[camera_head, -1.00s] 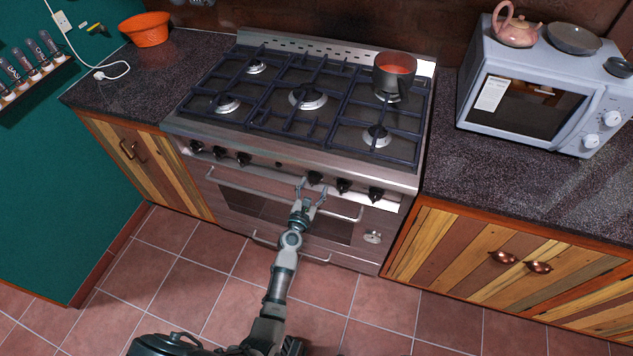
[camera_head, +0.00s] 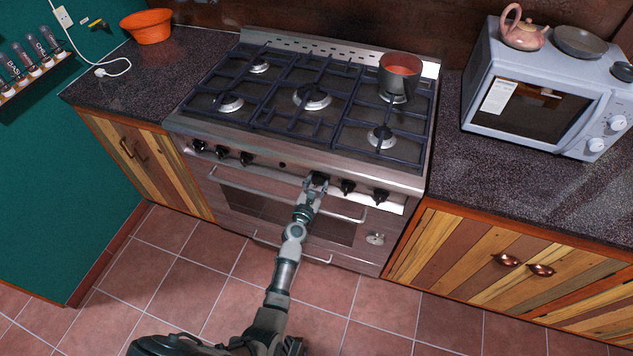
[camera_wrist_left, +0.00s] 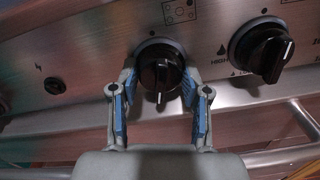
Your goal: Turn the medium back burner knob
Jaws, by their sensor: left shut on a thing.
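The stove (camera_head: 222,157) has a row of black knobs along its front panel. My left gripper (camera_head: 316,184) is at the first knob of the right-hand group (camera_head: 319,178). In the left wrist view, the left gripper (camera_wrist_left: 160,98) has its blue-padded fingers on either side of this black knob (camera_wrist_left: 159,72), closed on it. The knob's white mark points down. A burner diagram is printed above it. A second black knob (camera_wrist_left: 261,50) is to its right, with its mark tilted. My right gripper is not in view.
A dark pot with red contents (camera_head: 400,75) stands on the back right burner. The oven door handle (camera_head: 345,216) runs just below the knobs, close to my arm. A microwave (camera_head: 530,108) stands on the right counter. The floor is clear.

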